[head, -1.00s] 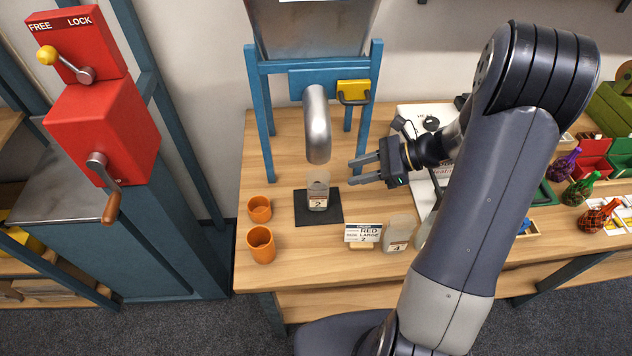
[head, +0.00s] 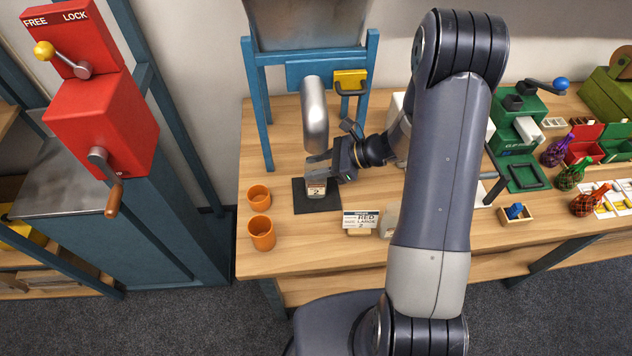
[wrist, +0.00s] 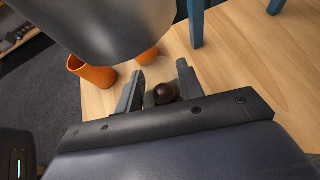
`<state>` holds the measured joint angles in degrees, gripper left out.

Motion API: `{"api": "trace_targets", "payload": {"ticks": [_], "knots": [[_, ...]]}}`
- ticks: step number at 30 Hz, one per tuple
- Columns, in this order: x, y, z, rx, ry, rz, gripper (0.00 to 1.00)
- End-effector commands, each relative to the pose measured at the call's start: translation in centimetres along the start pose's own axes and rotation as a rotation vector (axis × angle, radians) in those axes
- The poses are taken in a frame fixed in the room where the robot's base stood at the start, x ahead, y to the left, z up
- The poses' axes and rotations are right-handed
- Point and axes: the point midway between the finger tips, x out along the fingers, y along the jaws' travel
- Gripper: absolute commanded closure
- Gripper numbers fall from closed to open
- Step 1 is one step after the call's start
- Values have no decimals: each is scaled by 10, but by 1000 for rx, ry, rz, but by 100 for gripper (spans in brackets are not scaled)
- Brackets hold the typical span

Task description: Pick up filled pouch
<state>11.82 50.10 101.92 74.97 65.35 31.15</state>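The pouch (head: 316,191) labelled 2 stands upright on the black mat (head: 302,203), below the metal spout (head: 315,116). My gripper (head: 318,163) is at the upper part of the pouch, coming in from the right and partly covering it. In the wrist view the two fingers (wrist: 160,88) stand apart, one on each side of the pouch. A dark brown chestnut (wrist: 164,94) shows at the pouch's mouth between them. Whether the fingers touch the pouch I cannot tell.
Two orange cups (head: 261,233) stand to the left of the mat. A card reading RED LARGE 2 (head: 360,222) stands in front, with another pouch (head: 389,221) beside it, partly behind my arm. The spout (wrist: 100,25) hangs close above my fingers.

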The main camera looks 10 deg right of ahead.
Motion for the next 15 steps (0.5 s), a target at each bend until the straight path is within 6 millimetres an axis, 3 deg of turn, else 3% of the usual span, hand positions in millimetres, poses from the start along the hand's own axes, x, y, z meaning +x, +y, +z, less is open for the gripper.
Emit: {"api": "trace_targets", "payload": {"ticks": [6,15], "knots": [[1,0,0,-1,1,-1,64],[1,0,0,-1,1,-1,88]]}}
